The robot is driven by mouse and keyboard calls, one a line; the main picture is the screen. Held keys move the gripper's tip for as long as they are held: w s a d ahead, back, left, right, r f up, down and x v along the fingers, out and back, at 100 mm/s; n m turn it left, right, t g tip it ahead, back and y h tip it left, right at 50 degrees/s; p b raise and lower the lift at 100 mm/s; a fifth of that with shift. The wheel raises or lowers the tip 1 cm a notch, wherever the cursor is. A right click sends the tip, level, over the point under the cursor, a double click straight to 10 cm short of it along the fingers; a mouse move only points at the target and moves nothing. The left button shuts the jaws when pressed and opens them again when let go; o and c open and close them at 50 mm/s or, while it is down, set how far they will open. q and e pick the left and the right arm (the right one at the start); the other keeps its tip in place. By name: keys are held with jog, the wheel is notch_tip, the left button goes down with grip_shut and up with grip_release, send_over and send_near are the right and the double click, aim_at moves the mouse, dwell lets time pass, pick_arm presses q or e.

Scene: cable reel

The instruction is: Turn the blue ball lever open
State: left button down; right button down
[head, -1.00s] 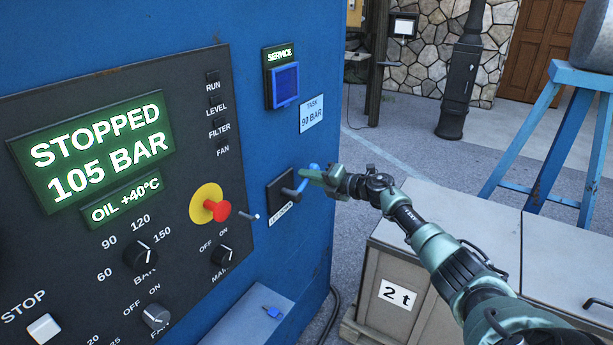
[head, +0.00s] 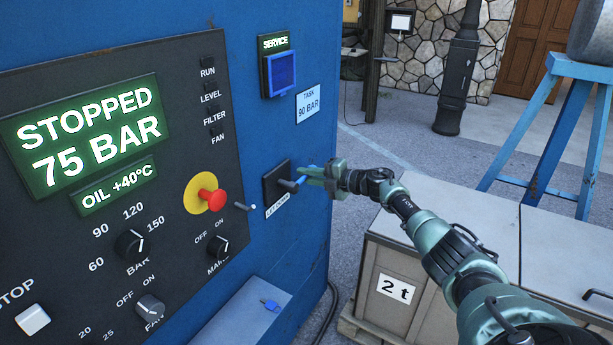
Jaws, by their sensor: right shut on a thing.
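The blue ball lever (head: 299,181) sits on a dark square plate (head: 275,184) on the side of the blue cabinet, above a small label. Its grey stem shows at the plate, and its blue end is partly hidden by my gripper. My right gripper (head: 312,176) is shut on the lever's blue end, reaching in from the right. The green display (head: 92,137) reads STOPPED and 75 BAR. A task sign (head: 308,104) beside it reads 90 BAR. My left gripper is not in view.
A red emergency button (head: 212,198) on a yellow disc, a small toggle (head: 243,206) and several knobs are left of the lever. A ledge (head: 245,318) with a blue key juts out below. Grey crates (head: 440,235) stand under my right arm.

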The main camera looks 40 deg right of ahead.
jog(key=c, duration=1.4)
grip_release()
jog(key=shift+d+f, duration=0.1)
jog(key=shift+c, duration=0.2)
jog(key=b+v, duration=0.1)
jog(key=v, duration=0.6)
jog(key=shift+s, duration=0.4)
jog(key=shift+d, duration=0.1)
